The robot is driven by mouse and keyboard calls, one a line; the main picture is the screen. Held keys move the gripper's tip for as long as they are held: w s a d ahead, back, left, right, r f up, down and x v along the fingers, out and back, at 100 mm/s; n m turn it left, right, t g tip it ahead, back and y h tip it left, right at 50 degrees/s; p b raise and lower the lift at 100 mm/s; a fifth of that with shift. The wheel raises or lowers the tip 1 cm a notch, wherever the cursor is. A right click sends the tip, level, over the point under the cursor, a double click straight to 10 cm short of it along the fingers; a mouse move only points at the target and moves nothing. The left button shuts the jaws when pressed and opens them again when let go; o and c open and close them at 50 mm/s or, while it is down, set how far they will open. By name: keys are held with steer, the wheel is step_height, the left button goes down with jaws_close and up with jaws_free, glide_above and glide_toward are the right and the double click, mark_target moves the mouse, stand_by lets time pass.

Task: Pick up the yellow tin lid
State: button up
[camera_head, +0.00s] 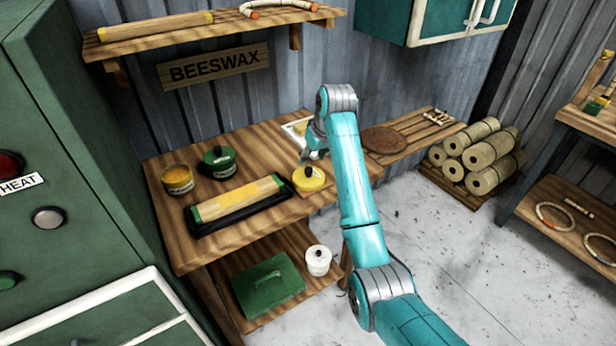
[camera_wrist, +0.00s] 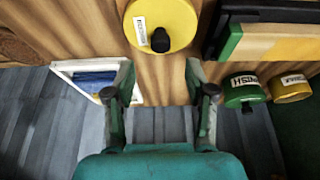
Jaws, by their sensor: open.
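The yellow tin lid (camera_head: 309,180) is a round yellow disc with a black knob on top, lying near the front edge of the wooden bench (camera_head: 240,233). In the wrist view the lid (camera_wrist: 178,16) is cut off by the top edge; its white label and black knob show. My gripper (camera_head: 313,154) is just behind the lid in the head view. In the wrist view my gripper (camera_wrist: 159,75) is open, with nothing between its fingers, and the lid lies beyond the fingertips, apart from them.
Left of the lid lies a dark tray (camera_head: 240,214) with a yellow block. Behind it stand a green-lidded tin (camera_head: 218,166) and an open yellow tin (camera_head: 178,182). A white-framed tray (camera_wrist: 139,98) sits beside my gripper. A round brown mat (camera_head: 384,140) lies to the right.

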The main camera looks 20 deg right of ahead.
mark_target(309, 169)
steer(key=shift+x, duration=3.25)
steer(key=shift+s+f, duration=0.1)
steer(key=shift+s, duration=0.1)
jaws_close()
